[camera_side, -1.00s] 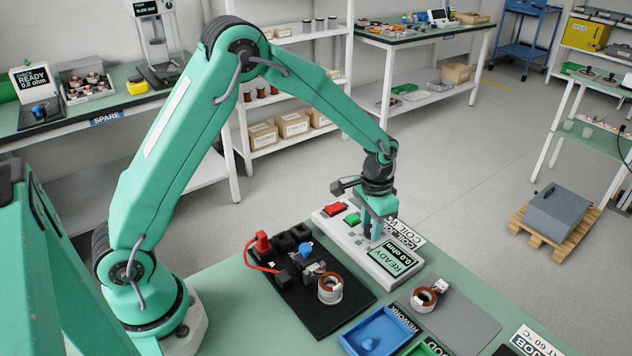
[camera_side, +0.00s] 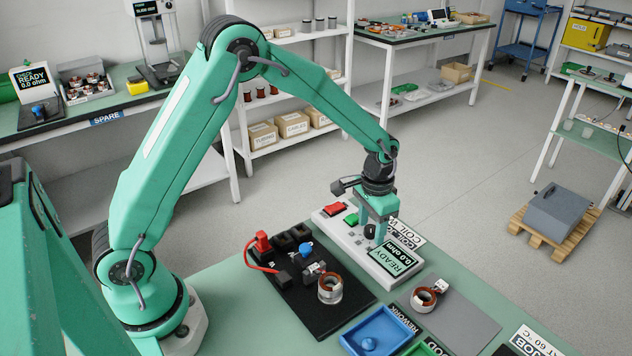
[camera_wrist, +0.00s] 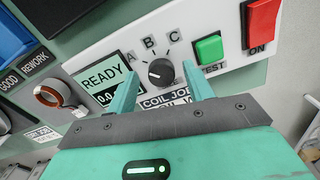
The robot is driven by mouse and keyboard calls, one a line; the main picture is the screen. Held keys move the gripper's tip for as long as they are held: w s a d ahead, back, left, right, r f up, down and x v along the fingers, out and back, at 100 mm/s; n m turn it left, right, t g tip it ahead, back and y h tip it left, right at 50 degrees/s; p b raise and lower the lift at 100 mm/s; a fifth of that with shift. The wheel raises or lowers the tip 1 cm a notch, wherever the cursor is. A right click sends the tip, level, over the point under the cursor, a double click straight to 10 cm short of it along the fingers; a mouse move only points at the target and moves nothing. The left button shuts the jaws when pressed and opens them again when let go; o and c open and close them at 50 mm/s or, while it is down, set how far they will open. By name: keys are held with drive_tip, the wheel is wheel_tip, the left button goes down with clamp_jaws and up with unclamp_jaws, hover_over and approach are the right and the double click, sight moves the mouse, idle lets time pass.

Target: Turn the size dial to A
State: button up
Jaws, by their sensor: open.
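The size dial (camera_wrist: 161,72) is a round black knob on a white panel, with the letters A, B and C around its upper left side. A small pale mark shows on the dial towards its left, on the A side; its exact setting is hard to read. My gripper (camera_wrist: 159,70) is open, with one green finger on each side of the dial and a gap to each. In the side view my gripper (camera_side: 376,230) points down over the tester (camera_side: 346,238), beside the dark dial (camera_side: 370,231).
The panel also has a READY screen (camera_wrist: 104,78), a green TEST button (camera_wrist: 209,48) and a red ON switch (camera_wrist: 262,22). A black fixture plate (camera_side: 325,318) with a coil, a grey mat (camera_side: 470,322) with another coil and a blue bin (camera_side: 385,325) are nearby.

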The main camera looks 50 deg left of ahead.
sight(371, 228)
drive_tip(key=shift+r, duration=3.75)
drive_tip(key=shift+s+a+r, duration=0.15)
drive_tip(key=shift+s+r, duration=0.15)
drive_tip(key=shift+r, duration=0.25)
drive_tip(key=s+a+r+n+t, duration=0.1)
drive_tip(key=s+a+r+t, duration=0.2)
drive_tip(key=s+r, duration=0.7)
drive_tip(key=s+a+r+t, duration=0.1)
drive_tip(key=s, duration=0.6)
drive_tip(key=s+a+r+n+t, duration=0.1)
drive_tip(key=s+a, duration=0.1)
drive_tip(key=s, duration=0.5)
drive_tip(key=shift+r+t, duration=0.25)
drive_tip(key=shift+t, duration=0.05)
